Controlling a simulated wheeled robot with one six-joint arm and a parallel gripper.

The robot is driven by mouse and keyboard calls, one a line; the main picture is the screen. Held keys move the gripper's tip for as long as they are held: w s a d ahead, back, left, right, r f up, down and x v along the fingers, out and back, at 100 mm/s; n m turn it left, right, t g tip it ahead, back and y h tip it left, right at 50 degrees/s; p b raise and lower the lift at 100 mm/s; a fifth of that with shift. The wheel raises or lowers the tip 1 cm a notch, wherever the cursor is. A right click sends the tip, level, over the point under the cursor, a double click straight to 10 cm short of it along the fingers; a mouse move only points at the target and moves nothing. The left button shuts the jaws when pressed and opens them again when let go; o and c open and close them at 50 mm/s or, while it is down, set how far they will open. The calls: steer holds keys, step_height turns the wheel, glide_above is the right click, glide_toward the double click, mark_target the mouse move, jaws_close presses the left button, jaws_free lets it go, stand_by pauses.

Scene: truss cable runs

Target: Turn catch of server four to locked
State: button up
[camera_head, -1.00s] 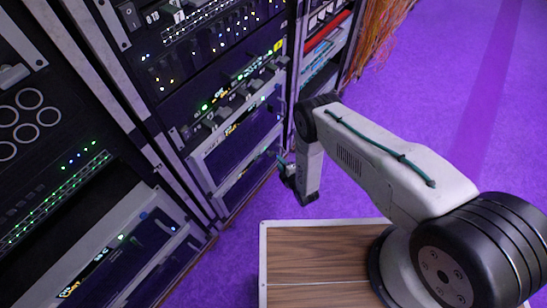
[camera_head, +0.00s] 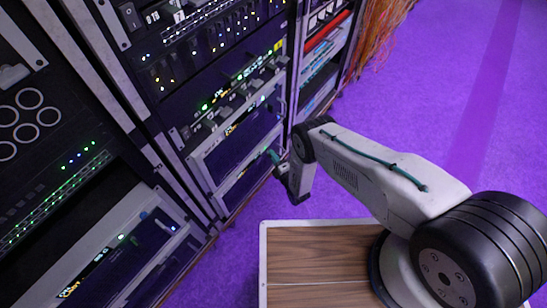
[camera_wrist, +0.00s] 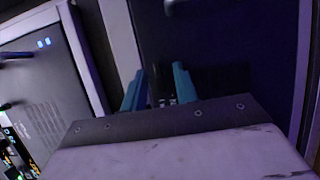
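My gripper (camera_head: 272,156) is close to the front of the lower servers in the middle rack. In the wrist view its two teal fingers (camera_wrist: 158,88) stand apart with nothing clearly held between them. A dark server front (camera_wrist: 225,45) fills the view beyond them, with a small dark knob-like part (camera_wrist: 172,7) at the top edge. In the head view two grey-framed servers, an upper one (camera_head: 240,143) and a lower one (camera_head: 243,184), sit low in this rack. I cannot read which is server four, nor tell a catch or its position for certain.
A left rack (camera_head: 60,130) has green and blue lights. Switch units (camera_head: 215,40) fill the middle rack's upper part. Orange cables (camera_head: 375,35) hang at the far right rack. The purple floor (camera_head: 430,110) is open to the right. My wooden-topped base (camera_head: 310,255) stands in front.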

jaws_close()
stand_by(0.3)
steer(key=m+g, duration=0.2)
steer(key=m, duration=0.2)
steer(key=m+g+y, duration=0.1)
steer(key=m+g, duration=0.2)
steer(key=m, duration=0.1)
steer(key=m+g, duration=0.2)
steer(key=m, duration=0.3)
steer(key=shift+w+d+r+g+y, duration=0.2)
steer(key=shift+w+r+g+y, duration=0.1)
steer(key=shift+y, duration=0.1)
steer(key=shift+m, duration=0.3)
stand_by(0.5)
